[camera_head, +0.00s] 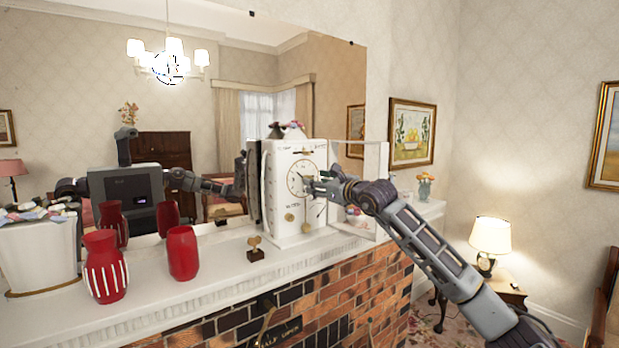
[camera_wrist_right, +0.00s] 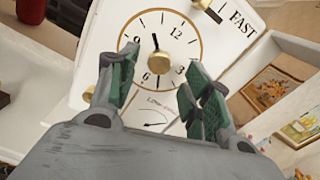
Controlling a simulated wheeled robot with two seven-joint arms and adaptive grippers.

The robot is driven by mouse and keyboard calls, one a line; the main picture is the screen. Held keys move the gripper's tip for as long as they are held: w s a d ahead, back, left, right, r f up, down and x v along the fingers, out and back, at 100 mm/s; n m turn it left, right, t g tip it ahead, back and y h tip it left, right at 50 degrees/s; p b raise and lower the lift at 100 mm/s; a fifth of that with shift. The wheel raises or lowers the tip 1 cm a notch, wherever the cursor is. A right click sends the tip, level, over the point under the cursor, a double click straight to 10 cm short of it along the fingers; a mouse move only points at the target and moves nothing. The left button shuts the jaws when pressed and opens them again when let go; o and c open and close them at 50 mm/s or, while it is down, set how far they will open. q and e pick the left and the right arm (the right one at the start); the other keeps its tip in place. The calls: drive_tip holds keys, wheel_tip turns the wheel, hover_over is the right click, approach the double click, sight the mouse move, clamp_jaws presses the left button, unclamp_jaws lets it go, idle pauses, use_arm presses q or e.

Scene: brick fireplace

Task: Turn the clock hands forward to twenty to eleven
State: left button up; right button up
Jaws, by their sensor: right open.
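The white clock (camera_head: 287,205) stands on the mantel shelf. Its round dial (camera_wrist_right: 178,14) has a brass rim and a brass knob (camera_wrist_right: 158,62) at its centre. In the right wrist view the dial is tilted. One black hand (camera_wrist_right: 155,42) points between 9 and 12. Another black hand (camera_wrist_right: 158,82) points down near 6, on the side towards 3. My right gripper (camera_head: 312,187) is in front of the dial. In its wrist view the open fingers (camera_wrist_right: 160,66) straddle the central knob, with gaps on both sides. My left gripper is not directly in view.
A clear panel (camera_head: 374,165) stands open at the clock's right side. Red vases (camera_head: 183,253) and a small brass item (camera_head: 255,248) stand on the mantel (camera_head: 215,275) to the left. A large mirror (camera_head: 225,60) behind reflects my body. A lamp (camera_head: 491,235) is at right.

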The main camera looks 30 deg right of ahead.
drive_tip(key=shift+w+a+p, duration=0.2)
drive_tip(key=shift+w+p, duration=0.85)
drive_tip(key=shift+w, duration=1.4)
drive_tip(key=shift+c, duration=0.2)
drive_tip(key=c, duration=1)
